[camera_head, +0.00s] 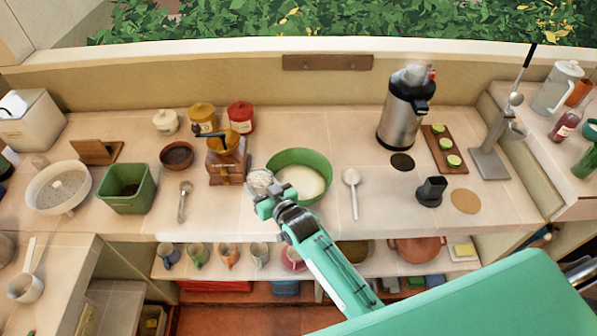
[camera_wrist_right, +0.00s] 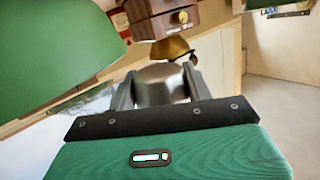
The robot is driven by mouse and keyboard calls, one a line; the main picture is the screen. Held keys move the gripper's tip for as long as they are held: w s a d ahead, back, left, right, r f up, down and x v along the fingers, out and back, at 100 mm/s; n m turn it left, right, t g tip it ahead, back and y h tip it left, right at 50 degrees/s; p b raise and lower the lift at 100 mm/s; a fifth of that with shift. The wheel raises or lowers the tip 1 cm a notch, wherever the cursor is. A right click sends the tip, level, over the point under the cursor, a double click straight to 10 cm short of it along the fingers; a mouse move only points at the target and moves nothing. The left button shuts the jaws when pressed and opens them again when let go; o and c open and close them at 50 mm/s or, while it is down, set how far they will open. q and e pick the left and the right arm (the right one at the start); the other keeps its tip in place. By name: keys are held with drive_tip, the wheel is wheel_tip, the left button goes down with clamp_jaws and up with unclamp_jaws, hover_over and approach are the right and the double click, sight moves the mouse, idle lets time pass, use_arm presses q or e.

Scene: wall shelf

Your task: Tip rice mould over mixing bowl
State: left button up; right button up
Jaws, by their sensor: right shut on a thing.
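The green mixing bowl (camera_head: 300,156) stands on the counter with pale contents inside. Its green side also fills the upper left of the right wrist view (camera_wrist_right: 55,45). My right gripper (camera_head: 264,196) is at the bowl's left front side. It is shut on the grey metal rice mould (camera_head: 260,178), which also shows between the fingers in the right wrist view (camera_wrist_right: 160,85). The mould is beside the bowl's left rim; I cannot tell what is in it. My left gripper is not in view.
A wooden coffee grinder (camera_head: 227,170) stands close left of the mould. A spoon (camera_head: 351,180) lies right of the bowl. A steel dispenser (camera_head: 402,115) stands at the back right. Several mugs (camera_head: 228,255) sit on the shelf below. The counter behind the bowl is clear.

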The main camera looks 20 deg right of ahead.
drive_tip(key=shift+w+d+r+m, duration=0.25)
drive_tip(key=shift+d+r+m, duration=0.15)
drive_tip(key=shift+d+m, duration=0.4)
drive_tip(key=shift+w+d+r+m, duration=0.1)
drive_tip(key=shift+m, duration=0.2)
drive_tip(key=shift+w+d+r+m+y+b, duration=0.25)
drive_tip(key=shift+d+r+m+b, duration=0.15)
drive_tip(key=shift+d+m+b, duration=0.4)
drive_tip(key=shift+w+d+r+m+y+b, duration=0.25)
drive_tip(key=shift+d+r+m+b, duration=0.3)
drive_tip(key=shift+m, duration=0.45)
idle(0.5)
drive_tip(key=shift+w+d+r+m+y+b, duration=0.1)
drive_tip(key=shift+d+r+m+y+b, duration=0.15)
drive_tip(key=shift+m, duration=0.45)
drive_tip(key=shift+d+r+m+y+b, duration=0.15)
drive_tip(key=shift+r+m+b, duration=0.1)
drive_tip(key=shift+m, duration=0.45)
idle(0.7)
drive_tip(key=shift+f+m+b, duration=0.45)
drive_tip(key=shift+m+b, duration=0.35)
drive_tip(key=shift+b, duration=0.1)
drive_tip(key=shift+d+r+m+y, duration=0.2)
drive_tip(key=shift+r+m+y, duration=0.15)
drive_tip(key=shift+m, duration=0.45)
idle(0.8)
